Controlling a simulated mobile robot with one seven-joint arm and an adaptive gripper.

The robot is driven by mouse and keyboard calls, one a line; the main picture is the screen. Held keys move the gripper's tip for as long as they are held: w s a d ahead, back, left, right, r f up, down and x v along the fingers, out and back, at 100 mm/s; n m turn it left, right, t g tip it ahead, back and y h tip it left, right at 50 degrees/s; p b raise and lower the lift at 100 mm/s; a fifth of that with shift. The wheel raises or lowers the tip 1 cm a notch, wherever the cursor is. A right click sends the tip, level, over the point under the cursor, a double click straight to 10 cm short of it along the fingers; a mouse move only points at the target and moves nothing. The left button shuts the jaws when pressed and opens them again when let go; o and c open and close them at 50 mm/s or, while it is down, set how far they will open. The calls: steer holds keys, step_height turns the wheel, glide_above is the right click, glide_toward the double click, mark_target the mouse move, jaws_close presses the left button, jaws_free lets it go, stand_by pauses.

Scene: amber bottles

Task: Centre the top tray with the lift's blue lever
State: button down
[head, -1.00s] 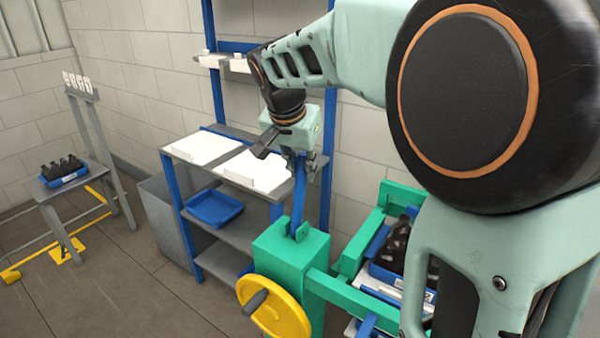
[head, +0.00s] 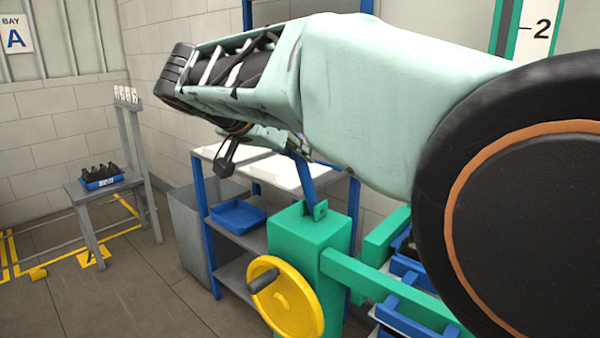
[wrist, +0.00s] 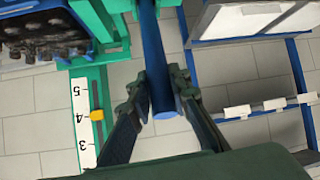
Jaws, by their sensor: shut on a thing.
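The lift's blue lever (head: 304,180) rises from a bracket on top of the green lift post (head: 300,245), leaning to the left. In the wrist view, my gripper (wrist: 161,95) is shut on the blue lever (wrist: 162,60), one finger on each side near its end. In the head view my arm hides most of the gripper. A blue tray with dark bottles (wrist: 48,42) shows at the top left of the wrist view. A yellow pointer (wrist: 97,115) sits close to 4 on the white scale (wrist: 82,125).
A yellow handwheel (head: 288,303) is on the post's front. Blue trays (head: 405,318) sit in the green frame at right, partly hidden by my arm. A shelf rack (head: 232,240) stands behind, and a grey table (head: 105,187) with a bottle tray stands at left.

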steer(key=shift+s+a+f+t+h+b, duration=1.3)
steer(key=shift+s+a+f+t+b, duration=0.4)
steer(key=shift+b, duration=4)
steer(key=shift+a+r, duration=0.1)
steer(key=shift+r, duration=0.05)
steer(key=c, duration=1.8)
jaws_free()
steer(key=shift+s, duration=0.1)
steer(key=shift+o, duration=0.2)
steer(key=v, duration=1.2)
steer(key=shift+a, duration=0.1)
